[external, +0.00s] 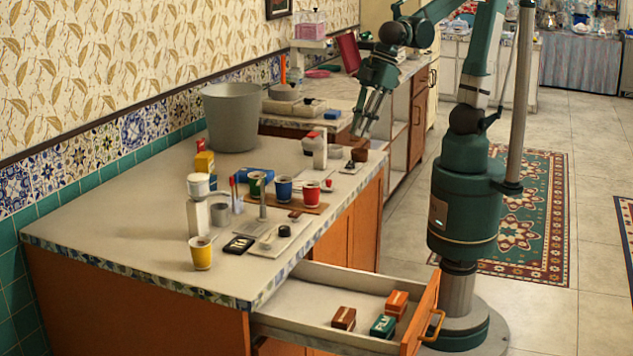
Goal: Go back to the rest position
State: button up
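My gripper (364,128) points down over the far right part of the counter, near its right edge. Its metal fingers end just above a small dark brown block (359,154). From this angle I cannot tell whether the fingertips touch the block or how far apart they are. The block is by a small pale plate (352,168) with a dark piece on it. My arm reaches over from the right, with its green base on the floor.
The counter (130,235) holds a grey bin (232,116), several coloured cups, a white dispenser (198,205) and a white device with a red top (315,146). An open drawer (330,297) with several small boxes juts out in front.

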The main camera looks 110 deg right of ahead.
jog(key=s+d+f+m+t+h, duration=0.1)
jog(key=s+d+f+m+t, duration=0.1)
jog(key=s+d, duration=1)
jog(key=d+m, duration=0.1)
jog(key=d, duration=0.3)
jog(key=shift+f, duration=0.15)
jog(key=shift+o, duration=0.5)
